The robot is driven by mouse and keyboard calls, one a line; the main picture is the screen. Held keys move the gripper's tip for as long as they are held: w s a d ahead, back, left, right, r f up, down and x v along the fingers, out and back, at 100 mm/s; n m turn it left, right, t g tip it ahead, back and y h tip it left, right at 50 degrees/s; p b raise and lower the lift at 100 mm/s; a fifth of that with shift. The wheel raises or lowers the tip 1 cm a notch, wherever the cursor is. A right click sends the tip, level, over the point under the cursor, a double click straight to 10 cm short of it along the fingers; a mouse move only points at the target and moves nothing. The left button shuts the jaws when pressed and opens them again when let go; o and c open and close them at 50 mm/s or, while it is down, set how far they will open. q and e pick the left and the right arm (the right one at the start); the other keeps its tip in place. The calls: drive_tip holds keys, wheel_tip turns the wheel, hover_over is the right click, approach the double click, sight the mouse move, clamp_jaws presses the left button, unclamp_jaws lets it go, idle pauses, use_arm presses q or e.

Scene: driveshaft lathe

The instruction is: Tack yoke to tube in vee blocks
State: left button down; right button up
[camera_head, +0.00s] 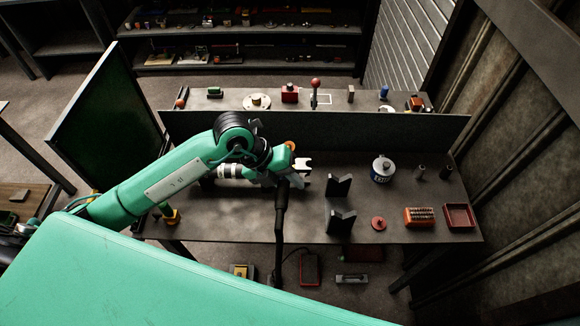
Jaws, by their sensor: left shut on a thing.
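My left gripper (282,166) is over the bench, left of the vee blocks. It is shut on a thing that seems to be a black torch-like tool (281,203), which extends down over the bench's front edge. A pale forked piece (303,165), perhaps the yoke, shows just right of the gripper; I cannot tell whether they touch. The two dark vee blocks, a far one (339,187) and a near one (341,222), stand apart and look empty. A pale banded cylinder (236,172) is partly hidden by my left arm; I cannot tell whether it is the tube. My right gripper is not in view.
A blue-and-white can (382,169), red disc (379,223), orange rack (419,216) and red tray (460,216) stand on the bench's right side. A low dark panel (420,128) runs behind. A dark green screen (112,124) stands left. Bare bench lies between vee blocks and can.

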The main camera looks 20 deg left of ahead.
use_arm(q)
drive_tip(key=shift+w+a+r+n, duration=0.15)
drive_tip(key=shift+r+n, duration=0.05)
drive_tip(key=shift+n, duration=0.2)
wheel_tip(320, 180, down, 9)
drive_tip(key=b, duration=0.6)
idle(0.9)
drive_tip(key=shift+f+b, duration=0.6)
idle(0.8)
idle(0.8)
idle(1.2)
